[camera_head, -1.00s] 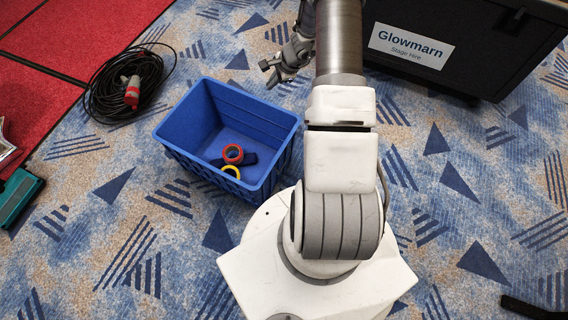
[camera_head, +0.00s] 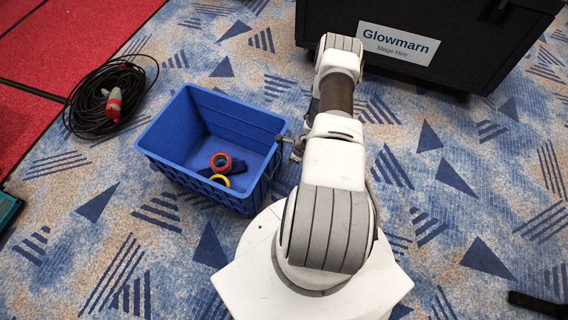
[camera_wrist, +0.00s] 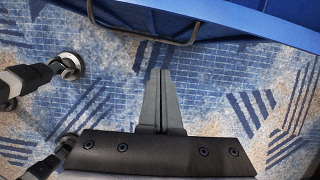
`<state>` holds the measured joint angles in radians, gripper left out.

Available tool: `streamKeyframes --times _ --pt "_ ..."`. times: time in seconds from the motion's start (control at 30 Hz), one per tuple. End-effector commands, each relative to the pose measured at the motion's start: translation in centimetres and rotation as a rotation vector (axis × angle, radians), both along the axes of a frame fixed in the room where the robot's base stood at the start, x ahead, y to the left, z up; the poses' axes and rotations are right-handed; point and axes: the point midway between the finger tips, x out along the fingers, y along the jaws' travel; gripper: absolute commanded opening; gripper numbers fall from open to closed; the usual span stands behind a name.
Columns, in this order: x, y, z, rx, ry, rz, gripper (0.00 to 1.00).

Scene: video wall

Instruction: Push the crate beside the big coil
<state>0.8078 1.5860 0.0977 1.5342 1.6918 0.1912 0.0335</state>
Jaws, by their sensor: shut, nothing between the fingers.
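The blue crate (camera_head: 226,110) stands on the carpet left of my arm. It holds a red tape ring, a yellow tape ring and something dark blue. The big coil (camera_head: 110,97) of black cable with a red and grey plug lies on the carpet left of the crate, with a strip of carpet between them. My gripper (camera_head: 290,139) is at the crate's right side, mostly hidden behind my arm. In the wrist view my gripper (camera_wrist: 160,75) is shut and empty, low over the carpet, and the crate's blue wall (camera_wrist: 225,18) runs along the top with a wire handle.
A black case (camera_head: 425,45) with a Glowmarn label stands at the back right. Red panels (camera_head: 70,40) lie at the back left. A teal object (camera_head: 8,209) shows at the left edge. Open carpet lies in front of the crate and coil.

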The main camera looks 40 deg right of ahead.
Motion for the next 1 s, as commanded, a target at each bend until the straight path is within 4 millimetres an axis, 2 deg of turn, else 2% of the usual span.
streamKeyframes --times 0.03,0.2,0.47,0.6,0.7,1.0 --pt "0.1 0.2 -1.4 0.002 0.001 0.001 0.0" --pt "1.0 0.8 -4.7 0.001 -0.001 0.002 0.0" --pt "2.0 1.5 -8.8 -0.001 -0.001 0.004 0.0" --pt "4.0 2.8 -8.3 0.0 -0.003 0.006 0.0" --pt "4.7 3.3 -8.2 -0.001 -0.001 0.005 0.0" --pt "5.3 3.7 -7.9 0.0 0.0 0.002 0.0"
